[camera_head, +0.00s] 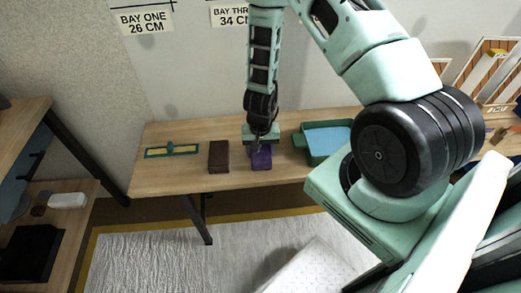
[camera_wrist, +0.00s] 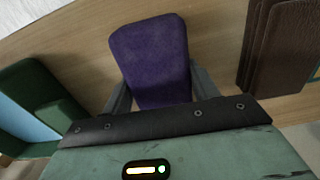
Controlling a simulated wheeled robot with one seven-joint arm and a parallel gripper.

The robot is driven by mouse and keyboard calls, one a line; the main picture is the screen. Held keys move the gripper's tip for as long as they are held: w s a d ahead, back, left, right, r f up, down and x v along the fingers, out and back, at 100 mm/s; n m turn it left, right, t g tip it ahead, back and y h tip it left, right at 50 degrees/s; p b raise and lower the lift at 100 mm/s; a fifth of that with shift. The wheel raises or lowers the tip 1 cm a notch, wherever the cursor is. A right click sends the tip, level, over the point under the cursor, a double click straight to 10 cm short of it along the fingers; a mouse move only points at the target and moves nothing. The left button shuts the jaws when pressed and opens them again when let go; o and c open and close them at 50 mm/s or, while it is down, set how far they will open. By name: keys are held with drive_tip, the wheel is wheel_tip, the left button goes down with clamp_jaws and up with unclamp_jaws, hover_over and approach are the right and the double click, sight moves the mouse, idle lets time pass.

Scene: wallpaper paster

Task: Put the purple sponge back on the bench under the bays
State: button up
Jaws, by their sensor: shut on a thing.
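The purple sponge (camera_head: 261,158) is at my gripper (camera_head: 262,143), at the wooden bench (camera_head: 165,179) beneath the bay labels. The gripper is shut on the sponge, with a finger on each side of it. In the wrist view the purple sponge (camera_wrist: 150,58) stands out between the two fingers of my gripper (camera_wrist: 160,92). The sponge is at or just above the bench top; I cannot tell whether it touches. Part of it is hidden by the gripper.
A brown block (camera_head: 219,157) lies just left of the sponge. A green tray with blue inside (camera_head: 325,140) is to its right. A teal and yellow wiper-like tool (camera_head: 172,150) lies further left. A side shelf (camera_head: 80,215) stands at far left.

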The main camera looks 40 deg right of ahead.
drive_tip(key=shift+f, duration=0.15)
drive_tip(key=o, duration=1)
drive_tip(key=shift+f+b, duration=0.1)
drive_tip(key=shift+b, duration=0.25)
